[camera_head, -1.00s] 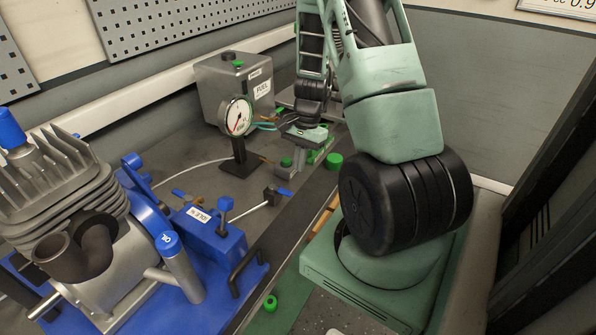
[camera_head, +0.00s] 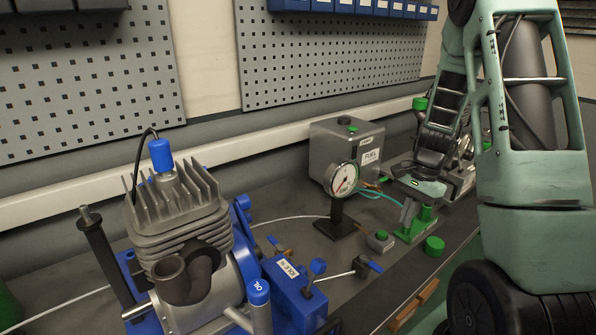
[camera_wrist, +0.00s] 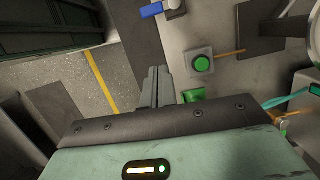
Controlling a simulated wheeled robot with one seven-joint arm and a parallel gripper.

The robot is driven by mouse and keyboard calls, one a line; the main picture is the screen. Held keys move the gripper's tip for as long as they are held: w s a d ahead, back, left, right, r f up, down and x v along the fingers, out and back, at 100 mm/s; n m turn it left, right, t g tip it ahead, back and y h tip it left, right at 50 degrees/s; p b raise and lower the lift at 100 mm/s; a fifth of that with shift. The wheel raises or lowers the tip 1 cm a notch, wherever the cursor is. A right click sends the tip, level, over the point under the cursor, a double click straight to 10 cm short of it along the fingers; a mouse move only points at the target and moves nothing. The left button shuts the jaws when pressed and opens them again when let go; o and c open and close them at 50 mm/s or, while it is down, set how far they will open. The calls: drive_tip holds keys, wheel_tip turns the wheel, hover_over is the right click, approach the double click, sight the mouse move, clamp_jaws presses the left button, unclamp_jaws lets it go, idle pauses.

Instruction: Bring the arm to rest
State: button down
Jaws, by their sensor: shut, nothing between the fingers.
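My green arm runs down the right side of the head view. My gripper (camera_head: 408,212) hangs over the bench with its fingers pointing down, close together and with nothing between them. It is beside a green block (camera_head: 418,227), partly covering it; whether they touch I cannot tell. In the wrist view the closed grey fingers (camera_wrist: 156,88) stick out over the bench edge, near a green push button (camera_wrist: 201,64).
A blue and grey engine (camera_head: 190,240) stands at the left. Floor with a yellow line (camera_wrist: 100,80) lies beyond the bench edge.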

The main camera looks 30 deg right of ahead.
drive_tip(key=a+r+n+t+h, duration=0.1)
drive_tip(key=a+r+n, duration=0.3)
drive_tip(key=a+n, duration=0.65)
drive_tip(key=a+r+n+t+h, duration=0.2)
drive_tip(key=a+r+n, duration=0.35)
drive_tip(key=a, duration=0.85)
drive_tip(key=s+a+n+g, duration=0.1)
drive_tip(key=s+a+n, duration=0.3)
drive_tip(key=a, duration=0.5)
drive_tip(key=s+a+n+g, duration=0.2)
drive_tip(key=s+a+n, duration=0.3)
drive_tip(key=s+a, duration=0.4)
drive_tip(key=shift+r+y, duration=0.3)
drive_tip(key=shift+y, duration=0.1)
drive_tip(key=shift+d, duration=0.1)
